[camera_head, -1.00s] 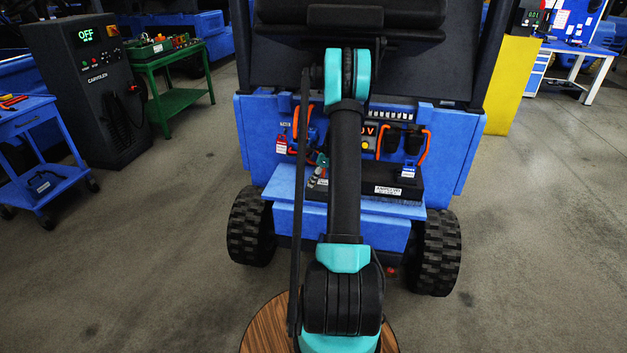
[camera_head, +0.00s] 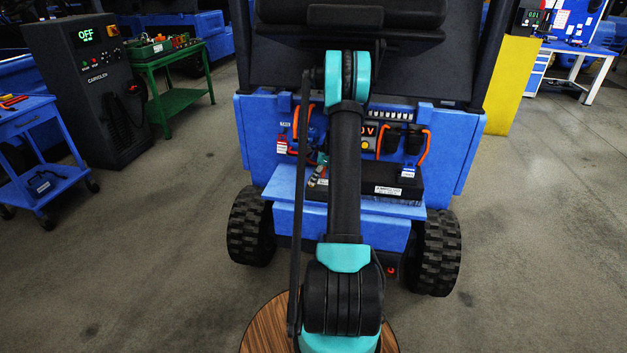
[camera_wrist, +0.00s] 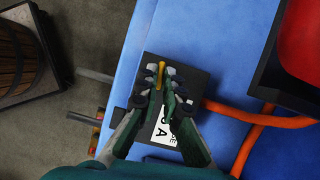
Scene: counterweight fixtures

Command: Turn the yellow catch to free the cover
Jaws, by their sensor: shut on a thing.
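In the wrist view, my gripper (camera_wrist: 162,82) is shut on the narrow yellow catch (camera_wrist: 162,69), which stands up between the fingertips. The catch sits over a dark box (camera_wrist: 195,78) with a white printed label, partly hidden by the fingers. This box lies on a blue surface. Which part is the cover, I cannot tell. In the head view, my arm hides the catch, and only a small part of my wrist shows left of the arm, in front of the blue vehicle (camera_head: 460,150).
Orange cables (camera_wrist: 240,113) run close to the right of my gripper in the wrist view. A red object in a black tray (camera_wrist: 262,85) stands further right. In the head view, a black block (camera_head: 408,188) sits on the vehicle's step.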

